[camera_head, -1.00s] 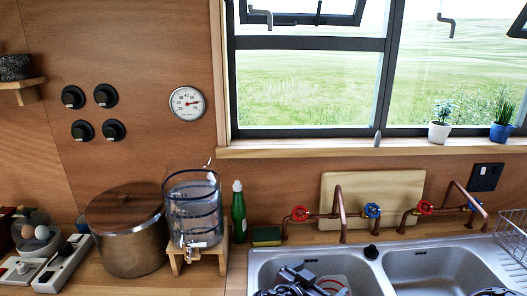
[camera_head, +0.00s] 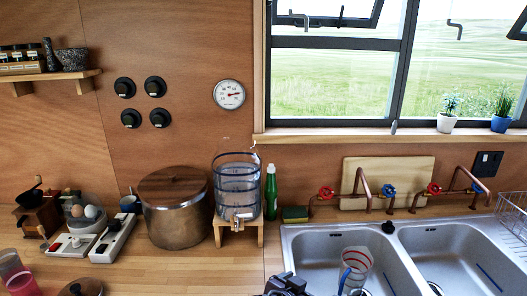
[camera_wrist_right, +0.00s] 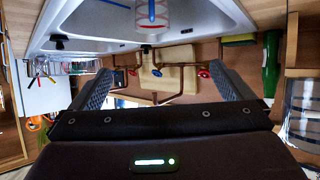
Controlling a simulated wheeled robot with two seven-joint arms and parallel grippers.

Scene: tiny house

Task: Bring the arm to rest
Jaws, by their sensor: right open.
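A clear glass with red rings and a blue stripe (camera_head: 355,268) stands in the left basin of the sink (camera_head: 312,243). It also shows at the top of the right wrist view (camera_wrist_right: 152,12), where the picture is upside down. My right gripper (camera_head: 285,285) is at the bottom edge of the head view, left of the glass and apart from it. In the right wrist view its two fingers (camera_wrist_right: 160,78) are spread wide with nothing between them. Most of the right arm is outside the head view. My left gripper is not in view.
Copper taps (camera_head: 362,190) rise behind the sink. A green bottle (camera_head: 270,192), a water dispenser (camera_head: 237,190) and a copper pot (camera_head: 172,212) stand left of it. A power strip (camera_head: 112,240) lies further left. The counter front (camera_head: 190,272) is mostly bare.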

